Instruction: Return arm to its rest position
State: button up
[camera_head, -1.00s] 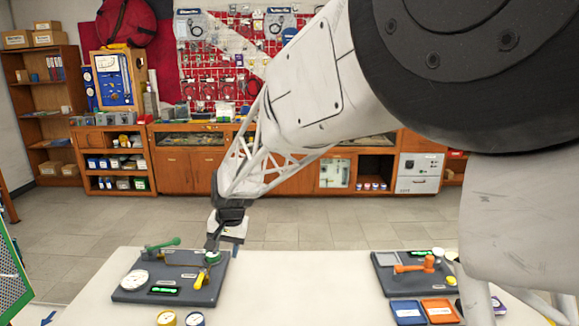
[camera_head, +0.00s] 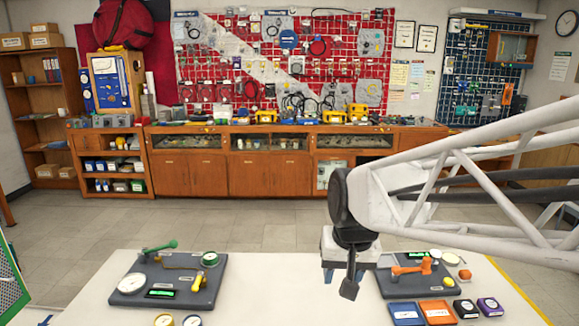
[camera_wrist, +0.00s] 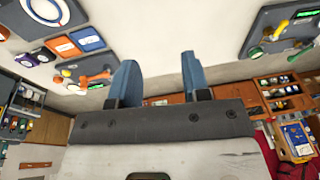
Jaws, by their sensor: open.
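My gripper (camera_head: 341,277) hangs above the white table, between the two test boards and just left of the right one. In the wrist view its two blue fingers (camera_wrist: 157,82) stand apart with nothing between them. The left board (camera_head: 206,287) is dark grey, with a green handle, a white dial, a green-rimmed gauge and a yellow part. The right board (camera_head: 392,284) carries an orange handle (camera_head: 412,268); my gripper hides a little of the view near its left edge. My arm reaches in from the right side of the head view.
The white table (camera_head: 270,295) is bare between the boards. Blue and orange trays (camera_head: 437,311) lie at the front of the right board, with small gauges beside them. Two round gauges (camera_head: 192,320) sit at the front edge. Wooden cabinets (camera_head: 240,172) stand far behind, across open floor.

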jog(key=s+d+f, duration=0.1)
jog(key=s+d, duration=0.3)
jog(key=s, duration=0.3)
jog(key=s+d+h, duration=0.1)
jog(key=s+d, duration=0.3)
jog(key=s, duration=0.3)
jog(key=shift+d+f+t, duration=0.3)
jog(key=shift+f, duration=0.1)
